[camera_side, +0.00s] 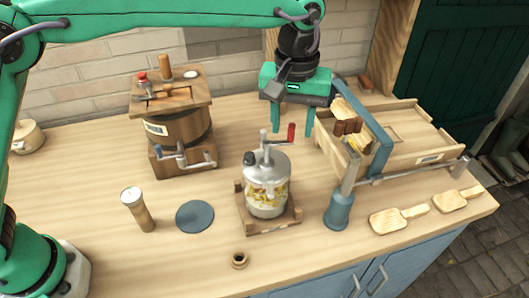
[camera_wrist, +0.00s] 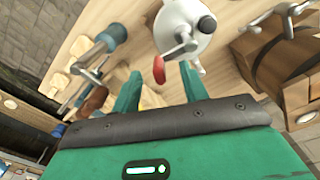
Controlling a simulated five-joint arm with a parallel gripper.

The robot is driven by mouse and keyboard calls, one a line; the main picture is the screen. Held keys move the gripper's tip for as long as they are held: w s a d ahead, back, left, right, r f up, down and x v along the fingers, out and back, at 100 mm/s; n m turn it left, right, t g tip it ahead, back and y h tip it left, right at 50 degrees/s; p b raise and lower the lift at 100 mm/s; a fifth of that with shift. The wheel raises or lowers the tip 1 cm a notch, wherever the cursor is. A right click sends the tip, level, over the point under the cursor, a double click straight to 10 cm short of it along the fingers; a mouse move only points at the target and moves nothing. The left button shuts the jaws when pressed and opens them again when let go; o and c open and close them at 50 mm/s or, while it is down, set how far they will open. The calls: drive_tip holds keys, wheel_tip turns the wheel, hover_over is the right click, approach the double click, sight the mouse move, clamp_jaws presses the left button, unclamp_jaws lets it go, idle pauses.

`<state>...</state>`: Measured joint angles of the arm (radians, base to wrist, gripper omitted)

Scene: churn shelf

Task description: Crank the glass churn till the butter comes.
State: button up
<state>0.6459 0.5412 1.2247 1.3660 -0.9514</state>
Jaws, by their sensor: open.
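The glass churn (camera_side: 266,190) stands upright on a wooden base (camera_side: 272,225) near the middle of the bench. Its lid is grey metal with a dark knob, and yellow and pale patches show on the jar; whether these are contents or decoration is unclear. A crank with a red handle (camera_side: 291,133) rises above the lid. My gripper (camera_side: 292,131) is open and points down, with the red handle between its fingers in the side view. In the wrist view the handle (camera_wrist: 159,69) lies between or just beyond the fingertips (camera_wrist: 160,76). No contact is visible.
A wooden barrel churn (camera_side: 175,125) stands at the back left. A peppermill-like cylinder (camera_side: 138,210) and blue-grey disc (camera_side: 195,217) lie left of the glass churn. A wooden trough (camera_side: 405,150) with a lever and blue post (camera_side: 339,210) stands right. Wooden paddles (camera_side: 388,221) lie at front right.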

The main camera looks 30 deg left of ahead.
drive_tip(key=shift+r, duration=2.75)
drive_tip(key=shift+a, duration=0.1)
drive_tip(key=shift+a+r, duration=0.15)
drive_tip(key=shift+a, duration=0.05)
drive_tip(key=s+a+r+m+t, duration=0.1)
drive_tip(key=s+a+r, duration=0.15)
drive_tip(key=a, duration=0.75)
drive_tip(key=s+a+r+t, duration=0.15)
drive_tip(key=s+a, duration=0.25)
drive_tip(key=a, duration=0.5)
drive_tip(key=s+a+f+m+t, duration=0.1)
drive_tip(key=s+a+f, duration=0.3)
drive_tip(key=s+a, duration=0.2)
drive_tip(key=s+a+f+m+t, duration=0.1)
drive_tip(key=s+a+f+t, duration=0.1)
drive_tip(key=s+a, duration=0.5)
drive_tip(key=shift+s+f, duration=0.65)
drive_tip(key=shift+f, duration=0.2)
